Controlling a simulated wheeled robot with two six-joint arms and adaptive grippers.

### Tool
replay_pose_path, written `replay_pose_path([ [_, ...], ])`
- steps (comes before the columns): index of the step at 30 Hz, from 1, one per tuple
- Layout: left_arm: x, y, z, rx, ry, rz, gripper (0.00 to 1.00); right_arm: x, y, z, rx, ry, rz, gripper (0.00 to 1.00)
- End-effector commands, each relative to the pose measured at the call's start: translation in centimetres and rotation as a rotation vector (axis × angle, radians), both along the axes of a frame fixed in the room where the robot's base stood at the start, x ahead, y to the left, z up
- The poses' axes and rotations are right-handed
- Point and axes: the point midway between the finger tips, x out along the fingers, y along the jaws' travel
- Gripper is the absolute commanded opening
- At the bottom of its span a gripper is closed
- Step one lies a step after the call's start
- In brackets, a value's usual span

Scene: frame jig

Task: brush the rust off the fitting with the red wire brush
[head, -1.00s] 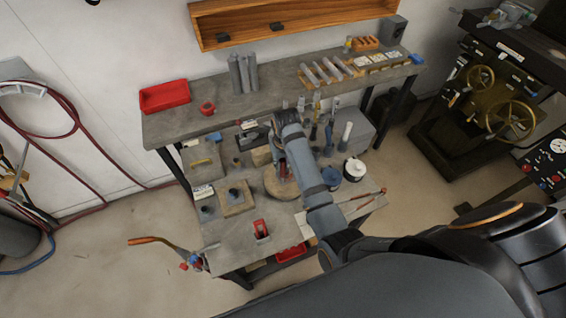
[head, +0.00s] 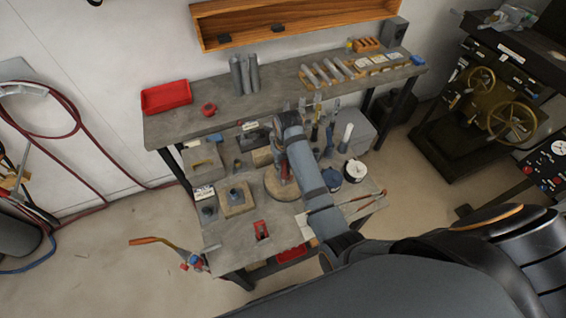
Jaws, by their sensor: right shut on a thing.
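My right gripper (head: 281,153) points down over the round wooden block (head: 277,194) in the middle of the lower bench. It is shut on a slim red thing, which looks like the red wire brush (head: 284,171); its lower end is over the block, and I cannot tell if it touches anything. My forearm hides part of that area. A small dark fitting (head: 235,194) sits on a square wooden block left of the round one; whether it is the rusty fitting is too small to tell. My left gripper is out of view.
A red tray (head: 166,97) and grey tubes (head: 244,75) stand on the raised back shelf. A blue pot (head: 331,178) and a white-lidded pot (head: 355,171) stand right of my arm. A red holder (head: 261,230) is at the front.

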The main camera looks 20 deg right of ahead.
Motion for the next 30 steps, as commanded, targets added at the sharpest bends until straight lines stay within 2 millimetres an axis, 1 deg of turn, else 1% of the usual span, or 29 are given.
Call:
replay_pose_path([
  [9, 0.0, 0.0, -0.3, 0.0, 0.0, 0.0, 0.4, 1.9, 0.1, -0.1, -0.001, 0.0, -0.001, 0.0],
  [12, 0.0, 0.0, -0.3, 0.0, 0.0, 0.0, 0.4, 2.1, 0.1, -0.1, -0.001, 0.0, -0.001, 0.0],
  [17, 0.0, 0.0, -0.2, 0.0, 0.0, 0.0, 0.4, 1.8, 0.1, -0.1, -0.001, 0.001, -0.001, 0.0],
  [26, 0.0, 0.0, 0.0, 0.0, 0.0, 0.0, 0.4, 0.1, 0.0, 0.0, 0.0, 0.002, 0.0, 0.0],
  [30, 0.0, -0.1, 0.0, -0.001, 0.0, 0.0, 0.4, 0.0, 0.0, 0.0, 0.0, 0.0, 0.0, 0.0],
])
